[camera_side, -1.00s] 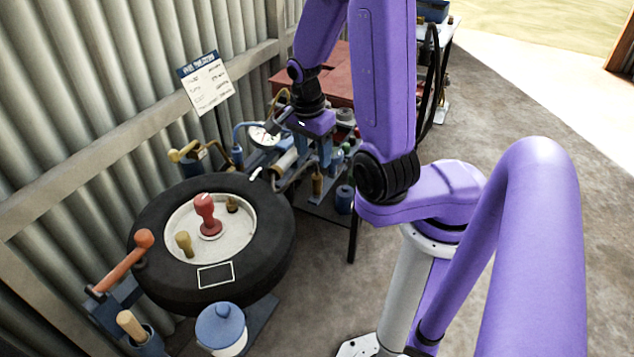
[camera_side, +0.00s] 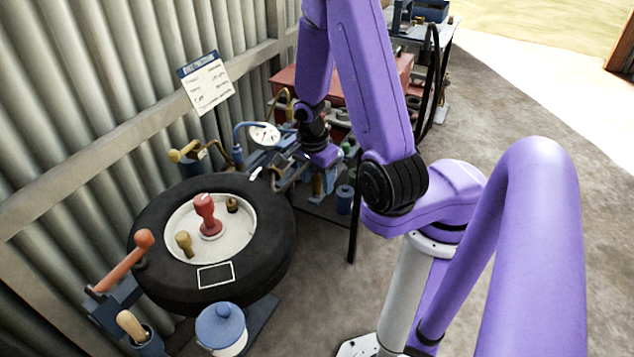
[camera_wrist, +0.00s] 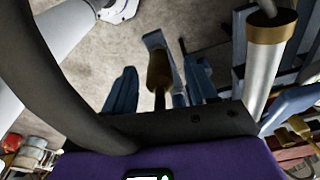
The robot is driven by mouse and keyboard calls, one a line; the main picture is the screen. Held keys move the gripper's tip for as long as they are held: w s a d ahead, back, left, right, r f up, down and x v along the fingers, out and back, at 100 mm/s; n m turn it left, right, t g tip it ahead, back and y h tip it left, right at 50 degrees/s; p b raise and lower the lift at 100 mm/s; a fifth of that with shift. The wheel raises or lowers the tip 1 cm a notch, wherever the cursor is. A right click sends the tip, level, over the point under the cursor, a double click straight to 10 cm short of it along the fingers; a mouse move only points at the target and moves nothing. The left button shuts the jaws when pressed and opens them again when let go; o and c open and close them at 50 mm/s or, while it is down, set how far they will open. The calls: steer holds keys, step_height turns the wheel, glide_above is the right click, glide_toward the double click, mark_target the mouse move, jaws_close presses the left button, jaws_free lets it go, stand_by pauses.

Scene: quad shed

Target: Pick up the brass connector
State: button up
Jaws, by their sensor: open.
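My gripper (camera_side: 322,184) is low at the cluttered stand behind the tyre, its jaws pointing down. In the wrist view its two blue fingers (camera_wrist: 160,74) are apart. A brass-coloured piece (camera_wrist: 158,68) with a thin dark stem shows between them; I cannot tell how far beyond the tips it is, nor if it touches. It seems to show as a small brass spot (camera_side: 317,187) by the fingers in the side view. A small dark brass fitting (camera_side: 232,204) also stands on the tyre's hub. I cannot tell for sure which is the brass connector.
The black tyre (camera_side: 270,235) carries a red-handled stamp (camera_side: 206,214) on its pale hub. A pressure gauge (camera_side: 264,134) stands left of my gripper. A grey cylinder with a brass collar (camera_wrist: 269,60) is close on the right in the wrist view. The corrugated wall (camera_side: 90,90) bounds the left.

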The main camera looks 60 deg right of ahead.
steer(key=shift+f, duration=0.6)
jaws_close()
steer(key=shift+d+r, duration=0.1)
steer(key=shift+r, duration=0.15)
